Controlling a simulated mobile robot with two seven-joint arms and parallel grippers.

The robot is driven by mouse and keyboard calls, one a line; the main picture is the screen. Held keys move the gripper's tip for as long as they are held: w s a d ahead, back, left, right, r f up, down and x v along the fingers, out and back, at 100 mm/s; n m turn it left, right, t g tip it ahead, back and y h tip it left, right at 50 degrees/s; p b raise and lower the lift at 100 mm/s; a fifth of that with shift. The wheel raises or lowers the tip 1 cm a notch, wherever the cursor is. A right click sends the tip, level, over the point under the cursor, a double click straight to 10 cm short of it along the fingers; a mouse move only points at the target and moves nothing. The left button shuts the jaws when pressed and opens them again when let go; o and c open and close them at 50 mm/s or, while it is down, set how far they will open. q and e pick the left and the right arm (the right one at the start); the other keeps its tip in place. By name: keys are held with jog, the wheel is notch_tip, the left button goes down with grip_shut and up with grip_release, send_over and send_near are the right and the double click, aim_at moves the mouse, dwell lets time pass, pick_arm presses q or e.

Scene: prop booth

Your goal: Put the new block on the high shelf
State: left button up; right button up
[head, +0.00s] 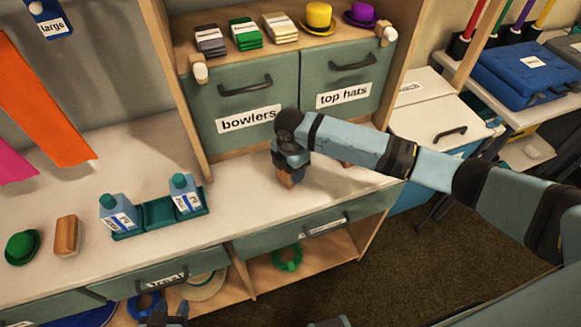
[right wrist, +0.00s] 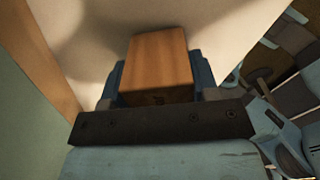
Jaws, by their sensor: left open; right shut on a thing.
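My right gripper (head: 291,172) is shut on a brown wooden block (right wrist: 156,66), which sits between the two fingers in the right wrist view. In the head view the arm hides most of this block, and only a small brown part shows just over the white counter. I cannot tell whether it touches the counter. A shelf (head: 275,52) above the labelled drawers holds hats and stacks of cloth. Another brown block-like thing (head: 67,236) lies on the counter at left. My left gripper (head: 165,315) is open at the bottom edge, in front of the lower drawer.
The shelf carries a yellow hat (head: 318,18), a purple hat (head: 361,14) and several folded stacks. A green tray (head: 160,214) with two bottles and a green hat (head: 22,247) stand on the counter. Drawers marked "bowlers" (head: 232,95) and "top hats" (head: 350,75) are shut.

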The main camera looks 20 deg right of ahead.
jog(key=shift+f, duration=0.1)
jog(key=o, duration=1)
jog(key=shift+c, duration=0.2)
notch_tip(320, 180, up, 12)
jog(key=shift+r, duration=0.2)
jog(key=shift+f, duration=0.1)
